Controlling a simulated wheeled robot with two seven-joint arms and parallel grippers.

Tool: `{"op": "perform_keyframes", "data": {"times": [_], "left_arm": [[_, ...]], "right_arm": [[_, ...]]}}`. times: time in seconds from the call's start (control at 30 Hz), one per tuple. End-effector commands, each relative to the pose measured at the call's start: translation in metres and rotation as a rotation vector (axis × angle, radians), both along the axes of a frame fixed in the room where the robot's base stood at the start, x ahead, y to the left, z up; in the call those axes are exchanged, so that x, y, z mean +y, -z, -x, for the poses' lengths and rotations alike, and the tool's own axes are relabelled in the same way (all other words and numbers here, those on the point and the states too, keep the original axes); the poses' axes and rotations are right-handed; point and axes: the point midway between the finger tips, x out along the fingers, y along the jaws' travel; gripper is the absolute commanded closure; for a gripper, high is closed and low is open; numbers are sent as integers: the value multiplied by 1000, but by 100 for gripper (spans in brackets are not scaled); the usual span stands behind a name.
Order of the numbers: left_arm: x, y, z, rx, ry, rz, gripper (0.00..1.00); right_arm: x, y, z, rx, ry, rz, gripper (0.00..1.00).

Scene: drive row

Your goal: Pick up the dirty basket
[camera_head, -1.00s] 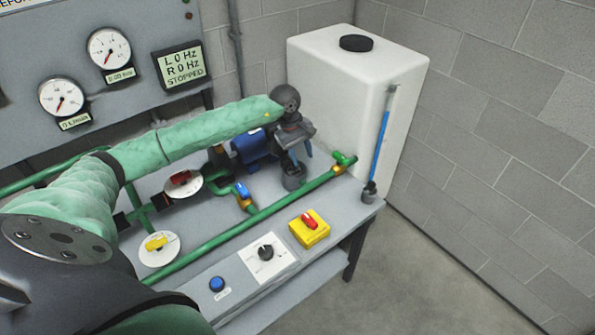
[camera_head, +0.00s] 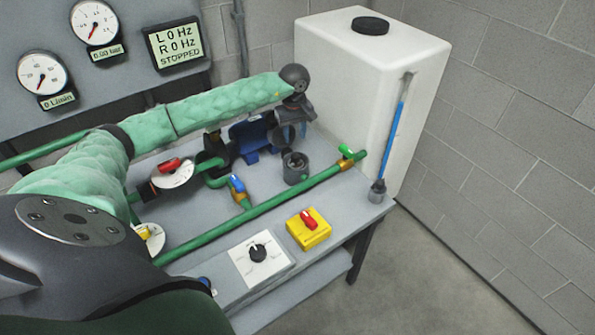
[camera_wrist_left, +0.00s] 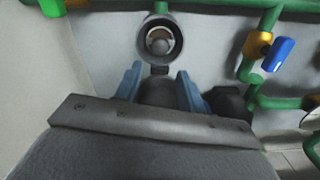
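A grey strainer-like cup (camera_head: 295,168) stands open at the top on the bench. In the left wrist view its round mouth (camera_wrist_left: 160,40) shows a pale inner ring with a rounded grey thing inside. I cannot tell for sure that this is the dirty basket. My left gripper (camera_head: 298,125) is behind and above the cup. Its blue fingers (camera_wrist_left: 160,72) stand apart on either side of a dark grey round piece (camera_wrist_left: 160,92), perhaps the cup's lid. Whether they grip it is unclear. A dark ring-shaped piece (camera_head: 284,133) shows in front of the gripper. My right gripper is out of view.
Green pipes (camera_head: 262,214) with coloured valve handles cross the bench. A blue motor (camera_head: 250,138) stands behind the cup. A white tank (camera_head: 362,95) stands close at the right. A yellow box with a red switch (camera_head: 309,230) sits at the front.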

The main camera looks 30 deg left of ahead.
Motion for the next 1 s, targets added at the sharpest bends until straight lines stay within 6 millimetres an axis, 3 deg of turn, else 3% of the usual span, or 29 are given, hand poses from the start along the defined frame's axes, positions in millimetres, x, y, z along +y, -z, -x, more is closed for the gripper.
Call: {"op": "perform_keyframes", "data": {"times": [0.03, 0.2, 0.33, 0.83, 1.0], "left_arm": [[0, 11, 0, 0, 0, 0, 60], [0, 20, 0, -1, 0, 1, 60], [0, 23, 0, 0, 0, 1, 60], [-1, 49, 0, 0, -1, 1, 60], [-3, 58, 1, 2, 0, 1, 60]], "right_arm": [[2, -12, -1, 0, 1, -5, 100], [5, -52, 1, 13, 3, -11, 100], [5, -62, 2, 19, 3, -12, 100], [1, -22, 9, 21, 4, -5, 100], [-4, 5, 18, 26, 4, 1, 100]]}}
